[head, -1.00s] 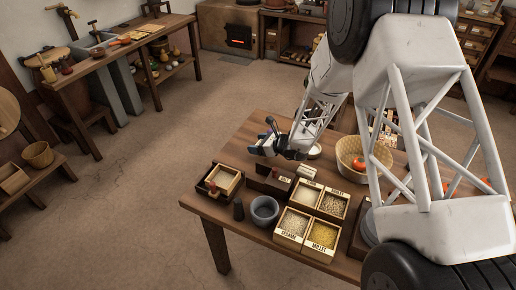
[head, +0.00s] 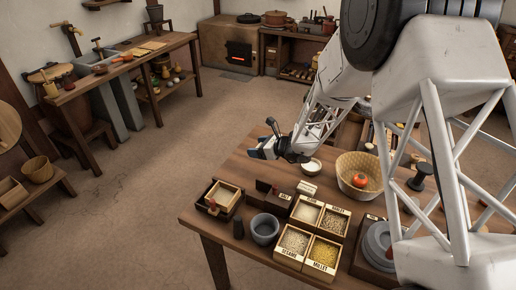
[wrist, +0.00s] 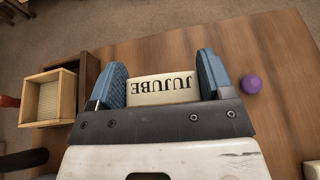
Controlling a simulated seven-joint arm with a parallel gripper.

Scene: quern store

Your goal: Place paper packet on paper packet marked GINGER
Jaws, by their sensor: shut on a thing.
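My gripper (head: 268,150) is over the far left part of the table. In the wrist view its blue fingers (wrist: 161,82) are shut on a cream paper packet (wrist: 160,88) marked JUJUBE, which reads upside down there. In the head view I cannot make out the held packet. A pale packet-like block (head: 307,187) lies on the table behind the grain boxes. Its lettering is too small to read, so I cannot tell whether it is the one marked GINGER.
Grain boxes labelled SESAME (head: 292,243) and MILLET (head: 322,256) stand at the front. A grey bowl (head: 265,229), a wooden box (head: 222,197) and a basket (head: 357,171) with a red fruit stand around. A purple ball (wrist: 251,84) lies right of my gripper.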

